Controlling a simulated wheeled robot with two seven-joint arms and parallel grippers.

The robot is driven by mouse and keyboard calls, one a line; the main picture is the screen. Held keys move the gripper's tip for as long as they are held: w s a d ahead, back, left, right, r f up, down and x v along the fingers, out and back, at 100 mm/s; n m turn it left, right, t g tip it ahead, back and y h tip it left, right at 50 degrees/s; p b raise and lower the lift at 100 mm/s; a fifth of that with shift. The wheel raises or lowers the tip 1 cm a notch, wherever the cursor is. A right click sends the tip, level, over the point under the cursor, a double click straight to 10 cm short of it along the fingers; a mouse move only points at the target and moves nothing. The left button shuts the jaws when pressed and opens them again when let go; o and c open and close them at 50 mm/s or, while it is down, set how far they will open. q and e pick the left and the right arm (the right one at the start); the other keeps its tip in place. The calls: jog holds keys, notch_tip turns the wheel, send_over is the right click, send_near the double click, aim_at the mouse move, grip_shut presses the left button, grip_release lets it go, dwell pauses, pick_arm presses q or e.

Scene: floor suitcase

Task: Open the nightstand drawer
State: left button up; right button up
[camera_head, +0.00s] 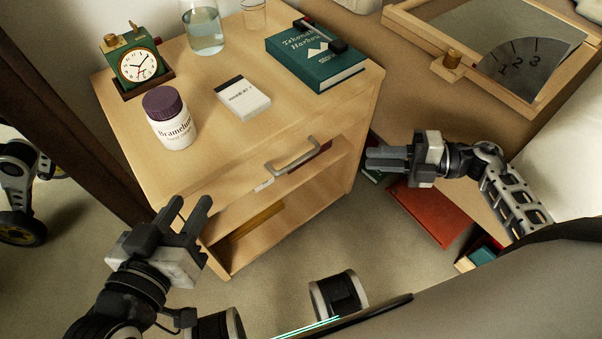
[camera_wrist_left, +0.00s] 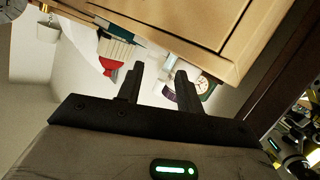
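The light-wood nightstand (camera_head: 331,110) stands in the middle of the head view. Its metal drawer handle (camera_head: 292,157) is on the front, below the top edge. The drawer looks closed. Below it is an open shelf space (camera_head: 262,222). My left gripper (camera_head: 186,213) is open and empty, low by the nightstand's near left corner, apart from the handle. In the left wrist view its two fingers (camera_wrist_left: 158,88) stand apart with nothing held. My right gripper (camera_head: 386,160) hangs right of the nightstand, apart from it. Its fingers look close together, and their gap is unclear.
On the top stand a green clock (camera_head: 138,66), a purple-capped bottle (camera_head: 171,120), a small white box (camera_head: 242,98), a glass of water (camera_head: 203,31) and a green book (camera_head: 315,60). A red book (camera_head: 432,212) lies at the right. Floor before the nightstand is mostly clear.

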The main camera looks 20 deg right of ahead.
aim_at(301, 158)
jog(key=b+x, duration=0.2)
jog(key=x, duration=1.3)
jog(key=shift+s+a+f, duration=0.15)
jog(key=shift+f, duration=0.05)
pick_arm(q)
jog(key=shift+w+d+r+n+t+h+b, duration=0.1)
jog(key=shift+d+r+n+t+h+b, duration=0.25)
jog(key=shift+d+n+h, duration=0.2)
pick_arm(e)
jog(key=shift+a, duration=0.3)
pick_arm(q)
jog(key=shift+a+r, duration=0.1)
pick_arm(e)
grip_shut()
